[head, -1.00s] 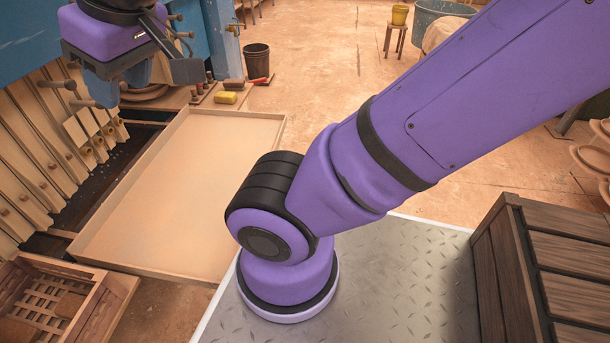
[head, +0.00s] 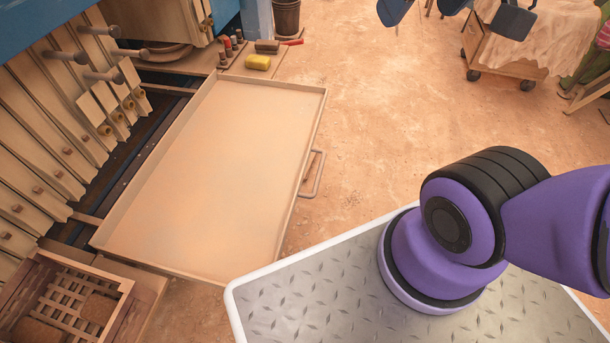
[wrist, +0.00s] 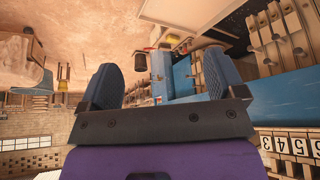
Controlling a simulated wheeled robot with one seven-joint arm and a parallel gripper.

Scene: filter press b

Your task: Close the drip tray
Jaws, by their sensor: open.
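The drip tray (head: 215,170) is a wide, shallow tan tray, pulled out from under the filter press at left in the head view. A bar handle (head: 316,174) is on its right, outer side. My gripper (head: 425,8) shows only partly at the top edge of the head view, as blue fingers apart and well away from the tray. In the wrist view my gripper (wrist: 165,85) is open, with two blue ridged fingers wide apart and nothing between them. That view looks past the fingers at the room and the press.
The press plates (head: 60,130) stand along the left. A wooden crate (head: 70,305) sits at the tray's near left corner. A yellow sponge (head: 258,62) lies on a board behind the tray, near a dark bucket (head: 286,15).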

